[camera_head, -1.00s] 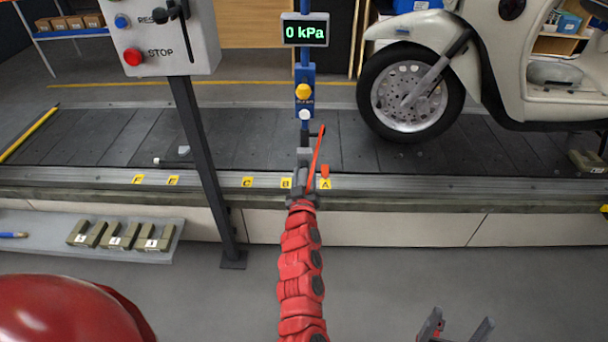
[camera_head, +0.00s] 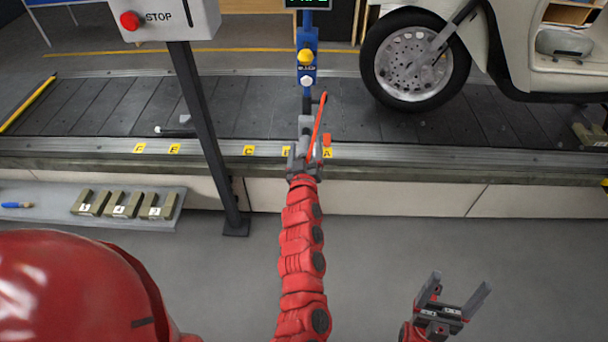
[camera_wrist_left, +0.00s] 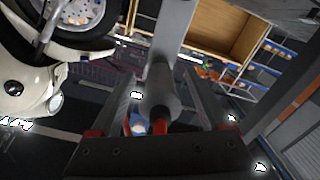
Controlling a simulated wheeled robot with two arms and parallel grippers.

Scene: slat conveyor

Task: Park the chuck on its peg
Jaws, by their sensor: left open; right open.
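A blue post (camera_head: 307,60) with a yellow knob and a white button stands behind the conveyor's front edge. A grey cylindrical part, apparently the chuck (camera_head: 305,126), is at its lower end. A thin orange-red rod or hose (camera_head: 317,128) slants beside it. My left gripper (camera_head: 303,154) is open just in front of and below the grey part. In the left wrist view, the grey cylinder (camera_wrist_left: 160,88) lies between the spread fingers, with gaps beside it. I cannot make out the peg clearly. My right gripper (camera_head: 456,287) is open and empty above the floor at the lower right.
The slat conveyor (camera_head: 90,110) runs across, with yellow letter tags on its front rail. A cream scooter (camera_head: 525,50) stands on it at the right. A control box on a dark post (camera_head: 205,140) is left of my arm. A shelf (camera_head: 40,190) holds several blocks.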

